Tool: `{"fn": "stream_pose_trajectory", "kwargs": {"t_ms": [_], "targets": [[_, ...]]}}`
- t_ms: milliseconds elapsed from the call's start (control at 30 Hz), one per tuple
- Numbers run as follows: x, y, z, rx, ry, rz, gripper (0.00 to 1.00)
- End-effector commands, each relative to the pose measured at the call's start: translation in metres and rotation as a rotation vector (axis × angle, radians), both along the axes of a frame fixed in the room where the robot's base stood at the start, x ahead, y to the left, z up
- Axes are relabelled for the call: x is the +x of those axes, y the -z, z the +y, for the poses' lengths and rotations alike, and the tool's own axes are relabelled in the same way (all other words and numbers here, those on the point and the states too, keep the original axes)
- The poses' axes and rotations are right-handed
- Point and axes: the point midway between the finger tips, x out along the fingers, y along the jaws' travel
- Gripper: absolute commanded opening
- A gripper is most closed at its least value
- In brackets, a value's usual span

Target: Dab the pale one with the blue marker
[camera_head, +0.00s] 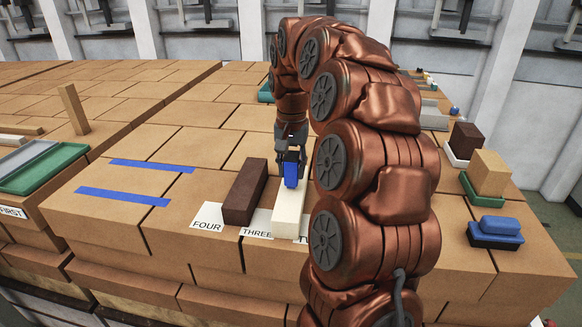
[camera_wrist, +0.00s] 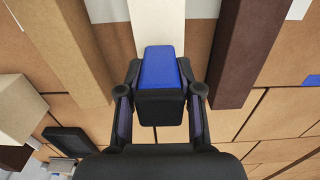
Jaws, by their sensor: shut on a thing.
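My gripper (camera_head: 291,150) is shut on the blue marker (camera_head: 291,175), a small blue block held pointing down. The marker also shows in the wrist view (camera_wrist: 158,68) between the fingers. Below it lies the pale brick (camera_head: 288,212), long and off-white; in the wrist view the pale brick (camera_wrist: 158,20) runs directly behind the marker. I cannot tell whether marker and brick touch. A dark brown brick (camera_head: 244,192) lies to its left in the head view. A tan brick (camera_wrist: 62,45) lies on its other side in the wrist view, hidden behind my arm in the head view.
Labels FOUR (camera_head: 207,226) and THREE (camera_head: 256,232) lie by the front edge. Two blue strips (camera_head: 123,196) and a green tray (camera_head: 40,170) are at left. At right stand a dark block (camera_head: 466,139), a tan block (camera_head: 489,172) and a blue block on a pad (camera_head: 497,240).

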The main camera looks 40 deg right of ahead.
Motion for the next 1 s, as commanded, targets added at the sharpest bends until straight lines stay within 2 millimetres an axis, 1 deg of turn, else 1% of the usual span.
{"fn": "stream_pose_trajectory", "kwargs": {"t_ms": [1000], "targets": [[0.0002,0.0075,-0.0001,-0.001,0.000,-0.001,0.13]]}}
